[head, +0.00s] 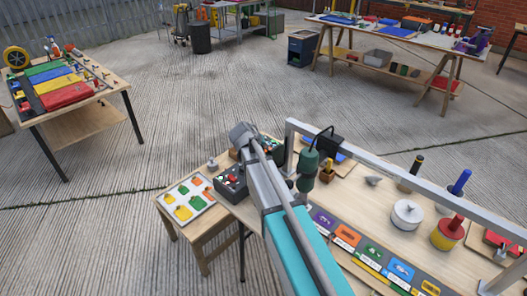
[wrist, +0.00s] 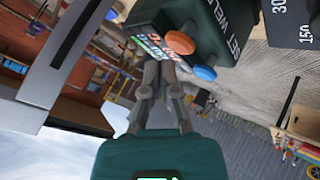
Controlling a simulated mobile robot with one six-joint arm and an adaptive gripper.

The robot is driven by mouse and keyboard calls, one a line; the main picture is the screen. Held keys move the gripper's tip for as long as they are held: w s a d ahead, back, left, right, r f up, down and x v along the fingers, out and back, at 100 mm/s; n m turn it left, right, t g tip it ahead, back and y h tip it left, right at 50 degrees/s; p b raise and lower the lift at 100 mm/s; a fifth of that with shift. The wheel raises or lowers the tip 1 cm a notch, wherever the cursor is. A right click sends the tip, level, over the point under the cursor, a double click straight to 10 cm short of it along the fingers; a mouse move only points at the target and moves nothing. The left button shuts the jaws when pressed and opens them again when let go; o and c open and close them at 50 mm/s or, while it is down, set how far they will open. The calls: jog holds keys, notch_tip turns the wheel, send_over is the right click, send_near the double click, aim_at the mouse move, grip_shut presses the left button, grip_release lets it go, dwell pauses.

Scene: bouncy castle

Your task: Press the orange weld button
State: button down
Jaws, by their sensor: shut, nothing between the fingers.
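In the wrist view, the orange weld button (wrist: 180,42) is a round knob on a dark green box (wrist: 225,30) lettered "SET WELD", with a lit red and green display beside it. A blue button (wrist: 205,73) sits beside the orange one. My gripper (wrist: 163,56) is shut and empty, its grey fingertips just beside the orange button, near the display. I cannot tell whether they touch the box. In the head view, a green unit with a black cable (head: 307,166) hangs by a grey beam; its buttons cannot be made out, and my fingers cannot be made out there.
The grey beam (head: 440,195) runs above the workbench (head: 365,207). A round white pot (head: 407,213), a red and yellow piece (head: 448,233) and labelled coloured cards (head: 372,258) lie on the bench. A black control box (head: 231,182) stands left of my arm.

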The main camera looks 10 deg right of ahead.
jog(key=shift+f+b, duration=1.25)
dwell(1.7)
jog(key=shift+r, duration=0.2)
jog(key=shift+r+p, duration=1.05)
jog(key=shift+p, duration=0.2)
jog(key=shift+r+p, duration=2.55)
